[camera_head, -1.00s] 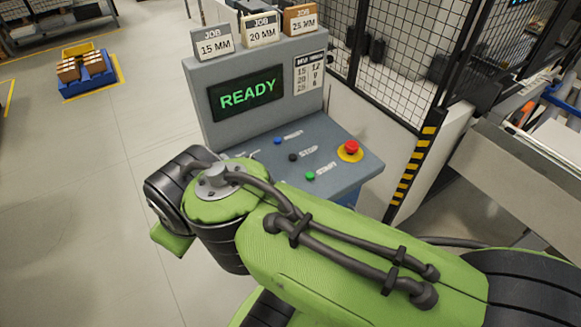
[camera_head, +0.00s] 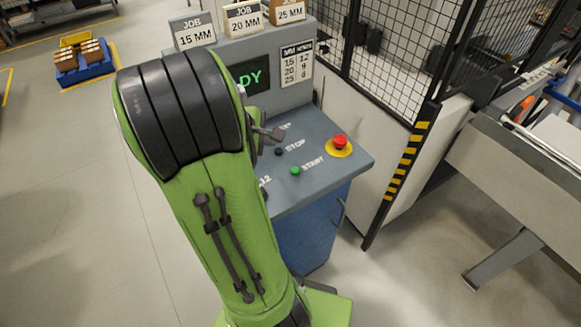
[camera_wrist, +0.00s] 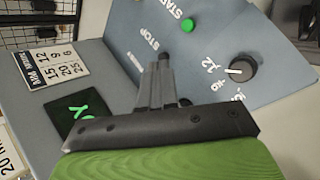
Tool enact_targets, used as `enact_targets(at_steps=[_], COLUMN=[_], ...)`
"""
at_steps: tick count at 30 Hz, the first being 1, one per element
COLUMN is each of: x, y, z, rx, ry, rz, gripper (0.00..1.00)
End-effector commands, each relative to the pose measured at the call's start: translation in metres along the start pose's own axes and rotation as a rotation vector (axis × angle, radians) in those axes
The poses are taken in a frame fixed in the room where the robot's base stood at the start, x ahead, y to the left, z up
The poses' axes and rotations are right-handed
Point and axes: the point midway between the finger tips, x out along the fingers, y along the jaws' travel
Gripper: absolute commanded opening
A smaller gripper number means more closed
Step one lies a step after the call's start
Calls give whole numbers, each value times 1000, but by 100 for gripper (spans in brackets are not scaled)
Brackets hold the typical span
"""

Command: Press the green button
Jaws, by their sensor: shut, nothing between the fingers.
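The green button (camera_head: 295,170), labelled START, sits on the sloped grey console panel (camera_head: 318,128). It also shows in the wrist view (camera_wrist: 187,25), above and to the right of my gripper. My gripper (camera_wrist: 164,58) is shut and empty, with its tips over the panel near the STOP label; in the head view its dark tip (camera_head: 277,134) shows just beside the black STOP button (camera_head: 279,151). I cannot tell how high it is above the panel. The green button is uncovered and apart from the gripper.
A red emergency button (camera_head: 340,142) on a yellow base is right of the green one. A black knob (camera_wrist: 238,69) is on the panel. My arm hides part of the screen (camera_head: 257,77). Job cards (camera_head: 243,18) stand on top; a mesh fence (camera_head: 400,50) is behind.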

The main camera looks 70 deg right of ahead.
Motion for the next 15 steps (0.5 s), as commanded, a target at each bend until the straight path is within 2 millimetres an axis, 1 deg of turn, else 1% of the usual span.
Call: enact_targets(at_steps=[1,3,6,9,15], x=[16,32,44,48,48], y=[4,10,14,16,16], z=[12,26,39,43,43], rx=[-31,-77,-122,-141,-142], ry=[-58,-118,-172,-190,-190], rz=[0,3,3,3,4], gripper=[0,0,0,0,0])
